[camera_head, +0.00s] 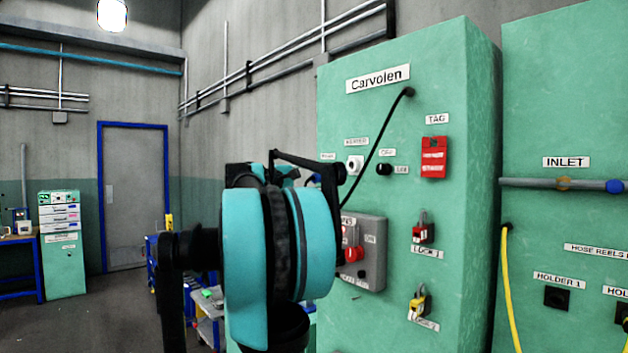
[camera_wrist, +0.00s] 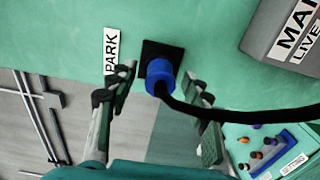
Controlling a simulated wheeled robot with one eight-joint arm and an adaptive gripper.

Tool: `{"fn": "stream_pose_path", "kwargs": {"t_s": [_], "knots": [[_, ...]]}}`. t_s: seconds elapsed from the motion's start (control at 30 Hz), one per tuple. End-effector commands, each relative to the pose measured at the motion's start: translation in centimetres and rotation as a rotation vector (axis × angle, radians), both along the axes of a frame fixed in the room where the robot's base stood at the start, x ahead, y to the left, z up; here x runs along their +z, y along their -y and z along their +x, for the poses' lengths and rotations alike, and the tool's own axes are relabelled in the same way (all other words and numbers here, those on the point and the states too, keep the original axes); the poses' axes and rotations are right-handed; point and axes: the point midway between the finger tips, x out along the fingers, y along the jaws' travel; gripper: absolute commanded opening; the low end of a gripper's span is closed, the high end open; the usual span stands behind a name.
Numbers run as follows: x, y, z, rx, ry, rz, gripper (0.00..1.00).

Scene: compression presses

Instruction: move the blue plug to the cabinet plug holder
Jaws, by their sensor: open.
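The blue plug (camera_wrist: 159,75) sits at a square black holder (camera_wrist: 172,52) on the green cabinet face (camera_wrist: 220,40), beside a PARK label (camera_wrist: 110,50). A black cable (camera_wrist: 230,115) runs from the plug to the right. My gripper (camera_wrist: 160,84) is open, with one finger on each side of the plug in the wrist view. I see no clear finger contact with the plug. In the head view, my arm hides most of the plug area, and the cable (camera_head: 378,143) runs from the Carvolen cabinet (camera_head: 450,100) down behind my arm.
A grey switch box (camera_head: 370,268) with a red handle projects from the cabinet right of my arm. A red tag holder (camera_head: 434,157) and padlocks (camera_head: 423,230) hang further right. A blue-framed door (camera_head: 135,195) and open floor lie at the left.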

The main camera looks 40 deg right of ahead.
Motion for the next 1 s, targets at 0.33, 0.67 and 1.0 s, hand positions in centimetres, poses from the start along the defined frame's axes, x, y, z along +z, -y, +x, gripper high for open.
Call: {"fn": "stream_pose_path", "kwargs": {"t_s": [0.33, 0.67, 1.0], "knots": [[0.0, -4.5, -0.2, 0.005, 0.0, 0.0, 0.49], [0.0, -10.4, -0.7, 0.003, 0.0, 0.0, 0.49], [0.0, -12.0, -0.9, 0.0, 0.0, 0.0, 0.49]]}}
